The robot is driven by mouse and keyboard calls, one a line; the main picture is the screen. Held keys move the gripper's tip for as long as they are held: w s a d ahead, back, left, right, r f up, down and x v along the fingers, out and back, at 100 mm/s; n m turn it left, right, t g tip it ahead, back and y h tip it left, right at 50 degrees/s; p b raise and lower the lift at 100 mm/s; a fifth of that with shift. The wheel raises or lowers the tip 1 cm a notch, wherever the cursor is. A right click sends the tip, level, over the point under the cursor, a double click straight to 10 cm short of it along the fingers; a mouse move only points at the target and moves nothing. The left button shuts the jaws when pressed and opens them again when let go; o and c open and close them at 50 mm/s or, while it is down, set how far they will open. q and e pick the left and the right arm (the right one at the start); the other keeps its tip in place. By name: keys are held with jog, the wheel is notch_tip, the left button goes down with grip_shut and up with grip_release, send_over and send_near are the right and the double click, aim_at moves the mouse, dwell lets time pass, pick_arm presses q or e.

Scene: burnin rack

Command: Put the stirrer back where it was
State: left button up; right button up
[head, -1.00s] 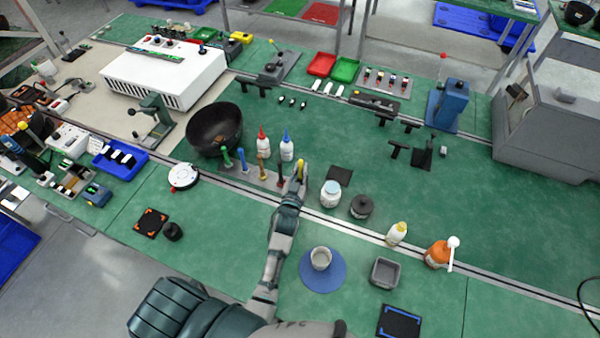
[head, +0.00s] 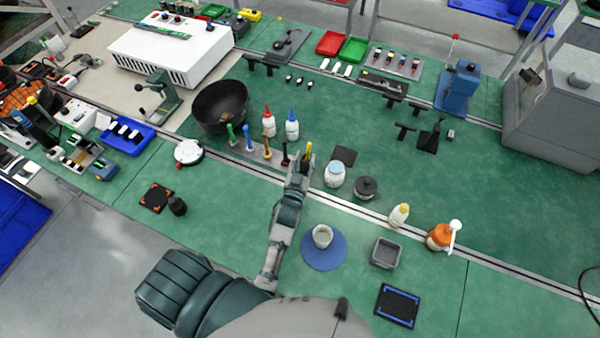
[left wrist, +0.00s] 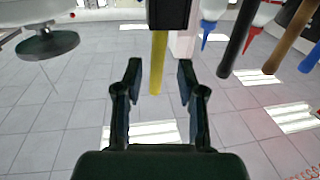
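A yellow stick (head: 309,150), probably the stirrer, stands at the tip of my left gripper (head: 303,163) in the head view. In the left wrist view the yellow stick (left wrist: 158,65) lies between the two fingers of my left gripper (left wrist: 160,80), with a gap on each side. The fingers are apart. A dark block (left wrist: 168,12) is at the stick's upper end in that view. A grey rack (head: 252,155) with green, blue, brown and dark sticks is just left of the gripper. The stick's lower end is hidden in the head view. My right gripper is not in view.
Red-capped (head: 268,124) and blue-capped (head: 292,127) bottles stand behind the rack. A white jar (head: 334,174) and black lidded pot (head: 365,188) are close on the right. A cup (head: 322,237) on a blue mat (head: 324,260) is nearer. A black bowl (head: 220,106) is behind left.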

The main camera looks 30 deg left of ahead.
pick_arm(q)
jog(key=v, duration=0.8)
jog(key=shift+s, duration=0.25)
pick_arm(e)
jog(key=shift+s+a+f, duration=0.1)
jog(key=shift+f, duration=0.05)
pick_arm(q)
jog(key=shift+r, duration=0.1)
